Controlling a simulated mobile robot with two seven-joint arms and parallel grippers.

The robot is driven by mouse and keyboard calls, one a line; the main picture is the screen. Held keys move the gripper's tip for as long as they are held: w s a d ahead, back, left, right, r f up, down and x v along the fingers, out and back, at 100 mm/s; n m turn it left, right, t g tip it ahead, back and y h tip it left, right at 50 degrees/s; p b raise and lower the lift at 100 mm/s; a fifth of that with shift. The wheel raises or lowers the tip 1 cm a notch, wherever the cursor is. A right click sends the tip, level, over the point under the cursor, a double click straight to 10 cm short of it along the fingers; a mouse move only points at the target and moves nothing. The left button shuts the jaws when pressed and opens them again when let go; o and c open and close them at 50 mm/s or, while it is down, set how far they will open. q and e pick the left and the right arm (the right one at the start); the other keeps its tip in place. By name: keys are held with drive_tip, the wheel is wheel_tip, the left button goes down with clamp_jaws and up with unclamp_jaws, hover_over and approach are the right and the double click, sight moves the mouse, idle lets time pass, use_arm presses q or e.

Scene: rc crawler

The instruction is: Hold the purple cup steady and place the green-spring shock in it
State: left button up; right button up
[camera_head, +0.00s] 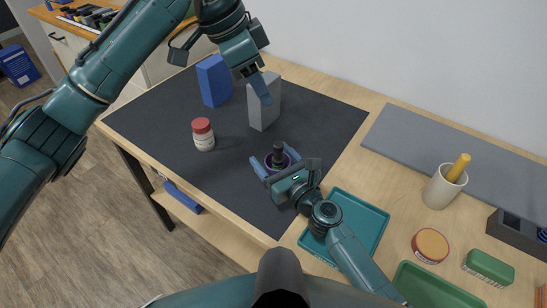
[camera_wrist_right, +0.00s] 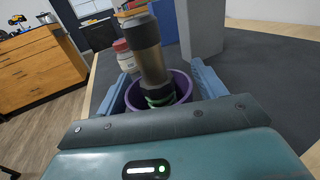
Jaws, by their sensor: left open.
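The purple cup (camera_head: 268,161) stands on the dark mat, between the fingers of my right gripper (camera_head: 276,168). In the right wrist view the cup (camera_wrist_right: 183,88) sits close against both fingers. The shock (camera_head: 278,152) stands in the cup, its dark grey body rising above the rim. In the right wrist view the shock (camera_wrist_right: 147,50) leans slightly, and its green spring (camera_wrist_right: 160,99) shows low inside the cup; its lower end is hidden. My left gripper (camera_head: 260,88) is open and empty, above and behind the cup, in front of the grey block.
A blue block (camera_head: 214,81), a grey block (camera_head: 264,107) and a red-lidded jar (camera_head: 203,135) stand on the mat (camera_head: 330,125). A teal tray (camera_head: 362,218) lies right of my right gripper. A white cup (camera_head: 440,187) with a yellow handle stands farther right.

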drive_tip(key=shift+o, duration=0.9)
